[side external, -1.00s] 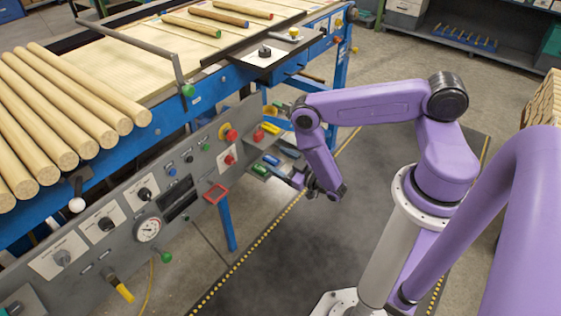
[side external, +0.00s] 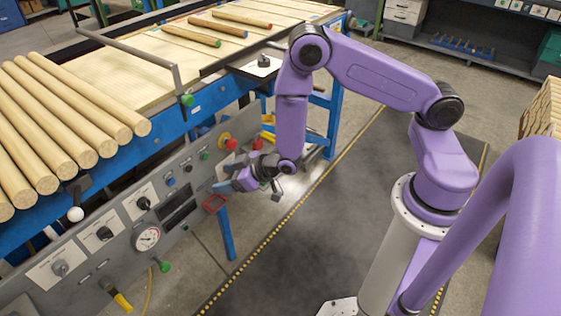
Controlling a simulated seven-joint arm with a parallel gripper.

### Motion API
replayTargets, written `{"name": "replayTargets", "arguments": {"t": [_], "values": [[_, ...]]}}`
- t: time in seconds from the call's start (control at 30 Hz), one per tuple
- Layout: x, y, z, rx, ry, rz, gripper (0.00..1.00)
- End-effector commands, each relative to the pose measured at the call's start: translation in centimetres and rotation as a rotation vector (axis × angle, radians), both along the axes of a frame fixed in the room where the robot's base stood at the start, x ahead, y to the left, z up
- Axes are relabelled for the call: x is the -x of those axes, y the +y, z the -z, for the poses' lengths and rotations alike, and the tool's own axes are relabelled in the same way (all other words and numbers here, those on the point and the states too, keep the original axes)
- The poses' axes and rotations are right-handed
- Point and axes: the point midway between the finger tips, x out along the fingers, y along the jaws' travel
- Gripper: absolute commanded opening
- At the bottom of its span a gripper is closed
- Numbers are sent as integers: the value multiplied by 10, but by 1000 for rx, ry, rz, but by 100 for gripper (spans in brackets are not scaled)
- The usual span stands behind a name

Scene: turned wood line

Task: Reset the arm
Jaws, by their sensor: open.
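My gripper (side external: 225,180) is open and appears empty. It points left toward the grey control panel (side external: 75,245) on the front of the blue-framed machine. I cannot tell whether the fingers touch the panel. My arm is bent, with its elbow raised near the machine's right end and the forearm hanging down to the wrist.
Several turned wood rods (side external: 60,115) lie on the machine's left side. Thinner rods with coloured ends (side external: 218,30) lie on its bed. The dark floor mat (side external: 300,240) is clear.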

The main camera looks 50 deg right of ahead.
Motion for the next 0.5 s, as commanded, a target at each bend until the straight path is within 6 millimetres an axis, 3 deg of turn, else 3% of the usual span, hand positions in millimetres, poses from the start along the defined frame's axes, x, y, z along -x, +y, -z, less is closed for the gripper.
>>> {"name": "replayTargets", "arguments": {"t": [0.03,0.2,0.33,0.5], "values": [[6,14,-15,-2,35,-36,69],[39,46,-50,28,184,-148,69],[73,61,-77,70,291,-237,69],[123,65,-112,149,419,-349,69]]}}
